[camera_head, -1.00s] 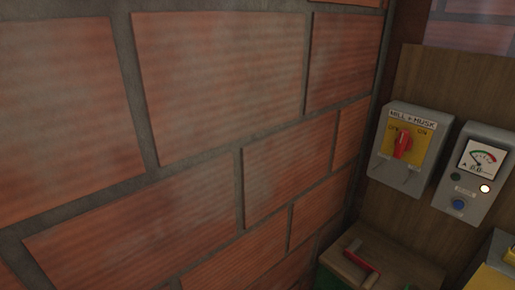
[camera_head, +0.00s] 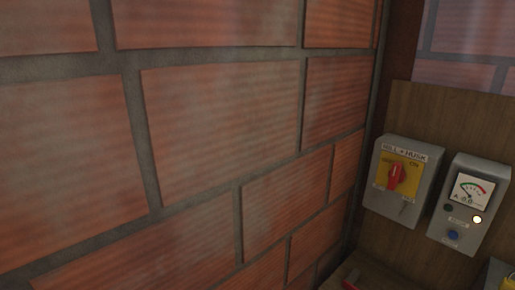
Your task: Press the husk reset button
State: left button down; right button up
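A grey box with a round-scaled meter (camera_head: 472,192) hangs on a wooden panel at the right. Below the meter are a small dark round part (camera_head: 447,207), a lit yellowish lamp (camera_head: 477,219) and a blue round button (camera_head: 453,236). A small label between them is too small to read. To its left is a grey switch box labelled "MILL + HUSK" (camera_head: 405,154) with a red rotary knob (camera_head: 397,174) on a yellow plate. Neither of my grippers shows in the head view.
A brick wall (camera_head: 215,110) fills the left and middle. The wooden panel (camera_head: 440,115) stands at the right, meeting it at a corner.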

aim_at(453, 234)
jog(key=z, duration=1.45)
